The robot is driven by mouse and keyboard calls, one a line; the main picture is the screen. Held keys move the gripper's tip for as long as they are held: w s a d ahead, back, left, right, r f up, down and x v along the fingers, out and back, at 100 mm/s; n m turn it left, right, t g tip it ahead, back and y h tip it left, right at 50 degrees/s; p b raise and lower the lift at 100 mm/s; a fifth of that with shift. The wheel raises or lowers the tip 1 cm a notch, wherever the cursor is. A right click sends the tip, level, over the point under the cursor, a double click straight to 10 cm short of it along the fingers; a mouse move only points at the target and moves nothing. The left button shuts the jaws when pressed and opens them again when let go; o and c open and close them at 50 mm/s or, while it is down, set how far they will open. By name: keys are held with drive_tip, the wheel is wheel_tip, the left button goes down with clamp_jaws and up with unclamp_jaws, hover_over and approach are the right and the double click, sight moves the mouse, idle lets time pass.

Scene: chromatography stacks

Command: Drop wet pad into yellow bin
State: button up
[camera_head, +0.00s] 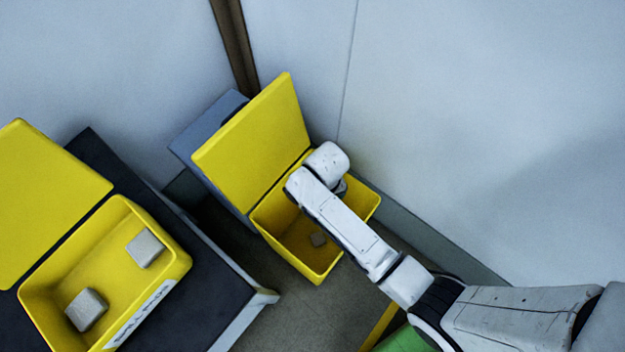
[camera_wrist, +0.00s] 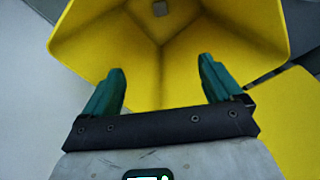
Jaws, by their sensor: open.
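A yellow bin (camera_head: 283,251) with its lid (camera_head: 255,130) raised stands in the corner. In the head view my arm hides most of the gripper and part of the bin.
A second open yellow bin (camera_head: 180,266) sits on a dark-topped table (camera_head: 222,302) at the left, holding a grey pad (camera_head: 145,248) and another grey pad (camera_head: 86,309). Pale walls (camera_head: 450,110) close in behind and right of the corner bin. A green object (camera_head: 400,341) shows at the bottom.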

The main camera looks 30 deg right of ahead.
drive_tip(key=shift+r, duration=0.1)
wheel_tip(320, 180, up, 11)
drive_tip(key=p, duration=0.1)
drive_tip(key=shift+f+p, duration=0.2)
drive_tip(key=shift+p, duration=0.2)
